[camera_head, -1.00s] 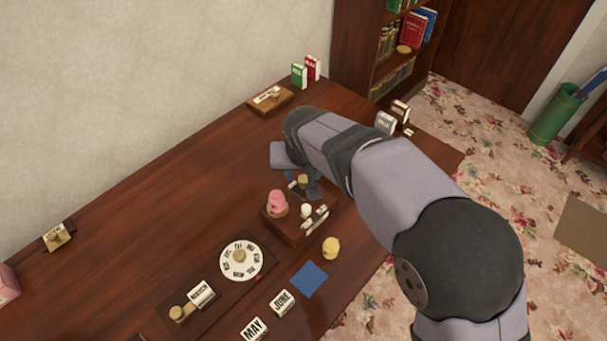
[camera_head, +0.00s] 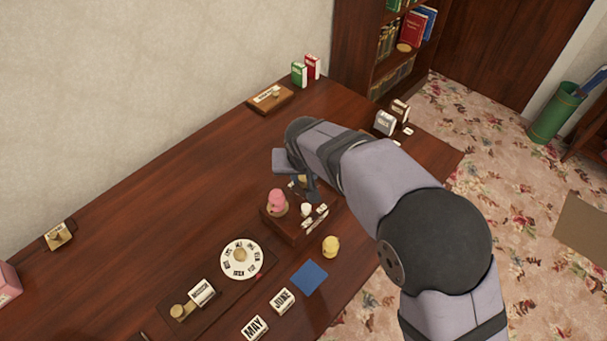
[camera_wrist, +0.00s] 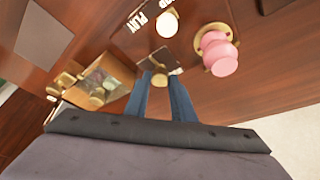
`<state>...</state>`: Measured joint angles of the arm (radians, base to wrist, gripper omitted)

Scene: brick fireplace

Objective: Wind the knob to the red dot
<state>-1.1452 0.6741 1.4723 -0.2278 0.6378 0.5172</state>
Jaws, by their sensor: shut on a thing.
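A small brass knob (camera_head: 302,180) stands at the back of a dark wooden box (camera_head: 289,230). My gripper (camera_head: 306,189) reaches down over it and partly hides it. In the wrist view my blue fingers (camera_wrist: 153,74) are shut on the brass knob (camera_wrist: 153,64), which shows just past their tips. A pink figure (camera_head: 277,202) on a round brass base and a white round button (camera_head: 306,210) stand on the same box. A white "PLAY" label (camera_wrist: 136,20) lies beside the button in the wrist view. I cannot make out a red dot near the knob.
A white lettered dial (camera_head: 231,244) on a dark base, a yellow piece (camera_head: 330,246), a blue square (camera_head: 309,279) and month blocks such as "JUNE" (camera_head: 282,300) lie nearby. Small boxes (camera_head: 299,75) stand at the back.

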